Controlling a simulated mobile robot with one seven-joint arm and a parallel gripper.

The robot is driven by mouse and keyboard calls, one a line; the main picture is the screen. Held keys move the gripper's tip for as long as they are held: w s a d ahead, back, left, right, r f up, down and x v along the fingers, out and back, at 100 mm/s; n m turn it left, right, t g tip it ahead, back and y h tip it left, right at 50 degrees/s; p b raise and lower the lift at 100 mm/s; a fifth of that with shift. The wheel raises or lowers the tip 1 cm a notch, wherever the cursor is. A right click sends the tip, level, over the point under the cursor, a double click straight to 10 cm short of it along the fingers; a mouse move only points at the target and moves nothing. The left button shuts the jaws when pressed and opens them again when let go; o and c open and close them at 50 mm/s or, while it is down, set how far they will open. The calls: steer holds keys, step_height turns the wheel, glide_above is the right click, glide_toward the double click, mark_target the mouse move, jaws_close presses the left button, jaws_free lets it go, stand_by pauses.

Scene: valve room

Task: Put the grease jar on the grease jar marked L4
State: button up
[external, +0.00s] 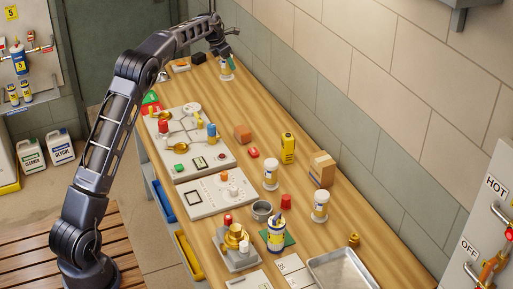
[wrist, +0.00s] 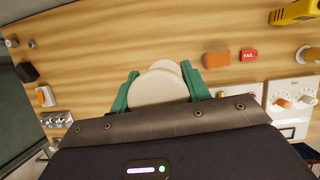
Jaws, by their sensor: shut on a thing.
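My gripper (external: 229,59) is at the far end of the bench, with its green fingers pointing down around a white grease jar (external: 226,71). In the wrist view the green fingers (wrist: 160,92) are shut on the jar's pale round lid (wrist: 158,86). A second pale rounded edge shows just behind that lid; I cannot tell whether it is the same jar's body or another jar. I cannot read an L4 mark on any jar.
An orange block (external: 242,133), a red FAIL tag (wrist: 249,55), a yellow meter (external: 288,148) and control panels (external: 190,145) occupy the middle. The wall runs along the right.

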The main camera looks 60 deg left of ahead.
steer(key=w+d+r+m, duration=0.1)
steer(key=w+d+r, duration=0.15)
steer(key=d, duration=0.85)
steer(key=w+d+r+m, duration=0.1)
steer(key=d+r, duration=0.3)
steer(key=d, duration=0.7)
step_height(320, 180, up, 3)
steer(key=m+h, duration=0.1)
steer(key=m, duration=0.1)
glide_above(273, 161)
step_height(273, 161, down, 20)
steer(key=shift+d+r, duration=0.1)
steer(key=shift+r, duration=0.1)
steer(key=shift+n, duration=0.3)
steer(key=o, duration=1.1)
steer(key=shift+f, duration=0.1)
steer(key=shift+c, duration=0.2)
